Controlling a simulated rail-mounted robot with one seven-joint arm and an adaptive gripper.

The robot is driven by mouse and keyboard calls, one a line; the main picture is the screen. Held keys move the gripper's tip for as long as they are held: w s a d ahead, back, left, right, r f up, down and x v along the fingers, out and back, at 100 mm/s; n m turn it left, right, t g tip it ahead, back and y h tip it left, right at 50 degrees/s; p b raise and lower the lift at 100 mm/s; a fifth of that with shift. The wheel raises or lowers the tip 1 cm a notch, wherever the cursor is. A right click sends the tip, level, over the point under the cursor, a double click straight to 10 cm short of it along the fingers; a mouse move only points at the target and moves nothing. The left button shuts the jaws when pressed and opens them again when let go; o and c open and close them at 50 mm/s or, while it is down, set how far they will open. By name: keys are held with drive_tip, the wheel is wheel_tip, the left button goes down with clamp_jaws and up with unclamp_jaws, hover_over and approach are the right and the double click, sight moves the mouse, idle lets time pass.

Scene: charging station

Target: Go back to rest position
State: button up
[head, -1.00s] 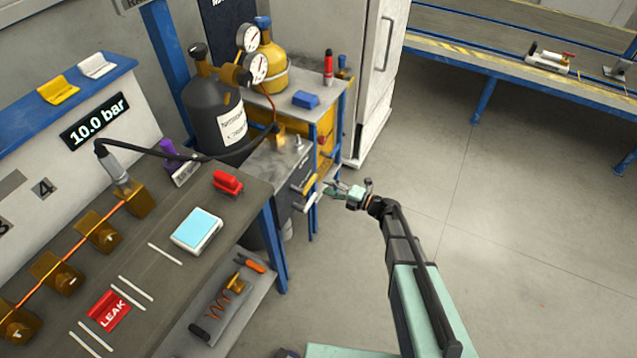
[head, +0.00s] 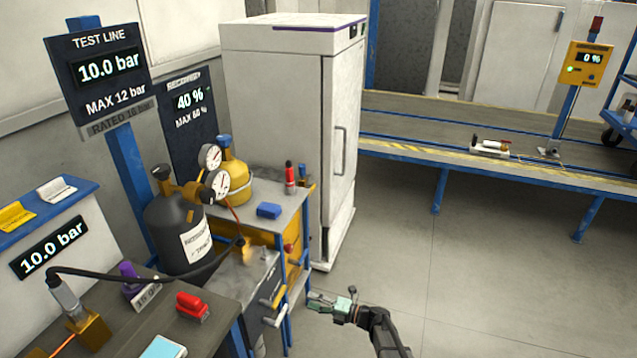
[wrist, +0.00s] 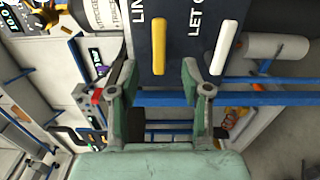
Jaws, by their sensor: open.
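My gripper (head: 318,302) is at the lower middle of the head view, just right of the grey valve box on the cart, and my arm comes up from the bottom edge. In the wrist view my gripper (wrist: 160,80) has its two green fingers apart with nothing between them. Beyond the fingers in the wrist view is a dark panel with a yellow handle (wrist: 160,46) and a white handle (wrist: 225,47). In the head view the yellow handle (head: 278,298) and white handle (head: 276,317) stick out from the box front, left of my fingers and seemingly apart from them.
A black cylinder (head: 180,235) with gauges and a yellow cylinder (head: 235,172) stand left of my gripper. A white cabinet (head: 290,120) stands behind. The workbench (head: 120,320) is at lower left. The floor (head: 470,290) to the right is clear.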

drive_tip(key=s+d+f+n+g+h, duration=0.2)
drive_tip(key=s+f+n+g+h, duration=0.2)
drive_tip(key=s+f+n, duration=0.5)
drive_tip(key=s+d+f+n+g+h, duration=0.2)
drive_tip(key=s+f+n+g+h, duration=0.15)
drive_tip(key=s+n, duration=0.95)
drive_tip(key=s+d+f+n+g+h, duration=0.2)
drive_tip(key=s+d+n+h, duration=0.2)
drive_tip(key=s, duration=0.9)
drive_tip(key=s+d+f+n+g+h, duration=0.2)
drive_tip(key=s+d+n+h, duration=0.3)
drive_tip(key=s+d+n, duration=0.6)
drive_tip(key=shift+s+n+g, duration=0.55)
drive_tip(key=shift+s+n, duration=0.45)
drive_tip(key=shift+n, duration=0.2)
